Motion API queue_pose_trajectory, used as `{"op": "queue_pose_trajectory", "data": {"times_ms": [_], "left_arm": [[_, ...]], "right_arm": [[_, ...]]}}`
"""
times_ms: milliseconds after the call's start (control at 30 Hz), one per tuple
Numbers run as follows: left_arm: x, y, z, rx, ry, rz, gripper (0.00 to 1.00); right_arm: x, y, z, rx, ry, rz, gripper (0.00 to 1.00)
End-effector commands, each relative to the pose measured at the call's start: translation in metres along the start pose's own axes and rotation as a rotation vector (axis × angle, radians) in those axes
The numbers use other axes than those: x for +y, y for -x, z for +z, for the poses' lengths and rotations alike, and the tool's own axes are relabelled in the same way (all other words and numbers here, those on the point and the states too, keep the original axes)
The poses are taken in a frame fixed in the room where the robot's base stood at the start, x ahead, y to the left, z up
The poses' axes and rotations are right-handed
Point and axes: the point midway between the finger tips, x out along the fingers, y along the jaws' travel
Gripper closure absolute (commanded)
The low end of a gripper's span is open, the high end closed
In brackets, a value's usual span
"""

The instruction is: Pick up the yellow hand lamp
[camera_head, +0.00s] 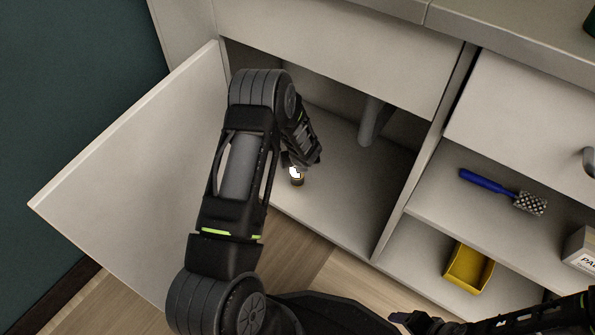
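A small object with a bright white glowing spot and a darker lower part (297,180) is inside the open cupboard, just below my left gripper (291,164). It may be the hand lamp, but little of it shows and I see no clear yellow on it. My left arm reaches into the cupboard, with the gripper pointing down close to this object. The gripper's fingers are small and dark, so their opening and any contact cannot be told. My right gripper (402,319) is low in the view, in front of the cabinet, away from the object.
The open cupboard door (130,165) stands left of my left arm. A grey pipe (371,122) hangs inside. A divider (425,150) separates the right shelves, which hold a blue-handled brush (488,183), a yellow bin (468,268) and a pale box (583,250).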

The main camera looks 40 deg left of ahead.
Motion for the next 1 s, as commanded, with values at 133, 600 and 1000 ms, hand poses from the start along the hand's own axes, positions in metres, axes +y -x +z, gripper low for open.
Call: {"op": "queue_pose_trajectory", "data": {"times_ms": [133,600,1000], "left_arm": [[0.0002,0.0007,0.0003,0.000,0.000,0.000,0.30],[0.0001,0.0009,0.0002,0.000,-0.001,0.000,0.35],[0.0001,0.0009,0.0002,0.000,-0.001,0.000,0.68]], "right_arm": [[-0.0004,0.0007,-0.0001,0.000,0.000,0.000,0.30],[-0.0003,0.0007,0.0001,0.000,0.000,0.000,0.30],[-0.0003,0.0007,0.0001,0.000,0.000,0.000,0.30]]}}
